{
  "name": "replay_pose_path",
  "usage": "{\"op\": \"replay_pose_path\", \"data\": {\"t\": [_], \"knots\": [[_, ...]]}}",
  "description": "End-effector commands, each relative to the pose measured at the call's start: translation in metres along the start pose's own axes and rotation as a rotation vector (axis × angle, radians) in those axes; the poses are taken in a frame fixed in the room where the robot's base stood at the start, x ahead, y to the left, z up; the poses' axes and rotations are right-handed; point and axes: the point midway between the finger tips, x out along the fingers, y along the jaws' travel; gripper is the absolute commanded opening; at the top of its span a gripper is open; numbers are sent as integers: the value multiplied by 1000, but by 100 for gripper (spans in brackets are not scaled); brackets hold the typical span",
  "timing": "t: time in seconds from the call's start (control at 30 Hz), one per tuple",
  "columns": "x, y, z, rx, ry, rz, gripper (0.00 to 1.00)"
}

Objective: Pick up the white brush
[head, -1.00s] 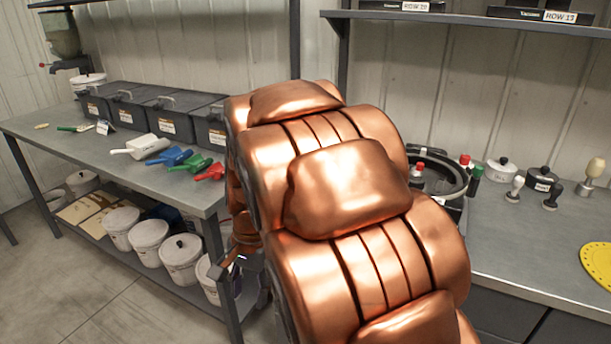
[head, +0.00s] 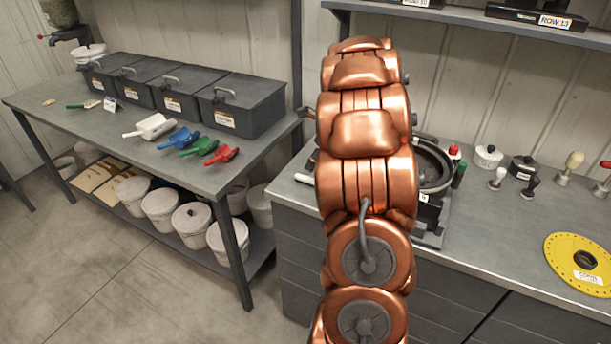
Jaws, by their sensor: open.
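A small white, rod-like piece (head: 305,178) lies on the right counter, against the left side of my copper arm. It may be the white brush, but my arm covers the rest and I cannot tell. On the left table lies a small green-handled piece with a pale end (head: 84,104), and a small pale item (head: 48,102) lies left of it. My arm stands upright in the middle of the view. My gripper is hidden behind the arm, so its place relative to these things does not show.
The left table (head: 60,125) holds dark lidded boxes (head: 240,108) and white, blue, green and red scoops (head: 152,126). White buckets (head: 192,229) stand below. The right counter (head: 470,225) holds a round black device (head: 435,165), small-handled tools and a yellow disc (head: 560,275).

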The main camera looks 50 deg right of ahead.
Motion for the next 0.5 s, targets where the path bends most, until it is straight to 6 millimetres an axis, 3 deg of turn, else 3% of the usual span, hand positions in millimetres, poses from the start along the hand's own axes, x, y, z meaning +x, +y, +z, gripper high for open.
{"op": "replay_pose_path", "data": {"t": [0.5], "knots": [[48,8,2,-2,3,8,48]]}}
